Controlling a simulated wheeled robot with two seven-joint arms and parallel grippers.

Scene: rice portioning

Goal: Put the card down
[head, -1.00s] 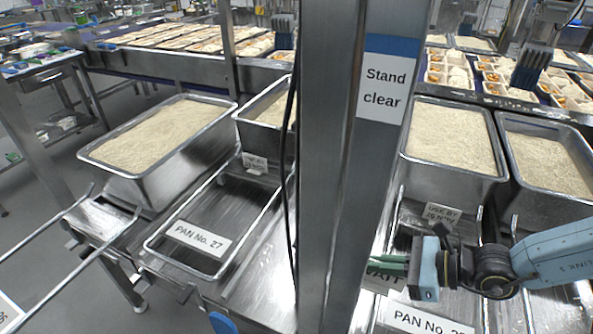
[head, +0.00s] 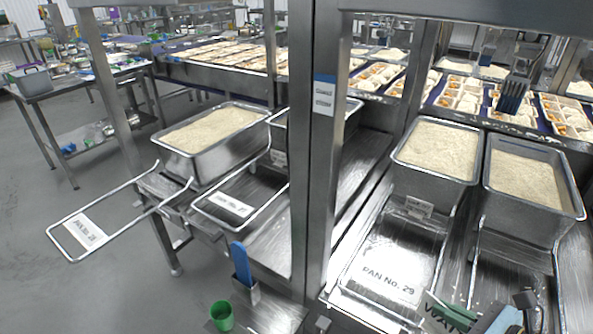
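My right gripper (head: 458,314) comes in from the lower right. Its green fingers lie across the card and look closed on it. They cover part of the card, and the picture's bottom edge cuts it off. My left gripper is not in view.
Rice-filled pans (head: 437,150) and (head: 525,180) stand at the back right, another (head: 210,130) at the left. A steel post (head: 318,160) divides the view. A green cup (head: 222,316) and a blue-handled tool (head: 241,262) are at the bottom. The PAN No. 29 bay (head: 415,240) is empty.

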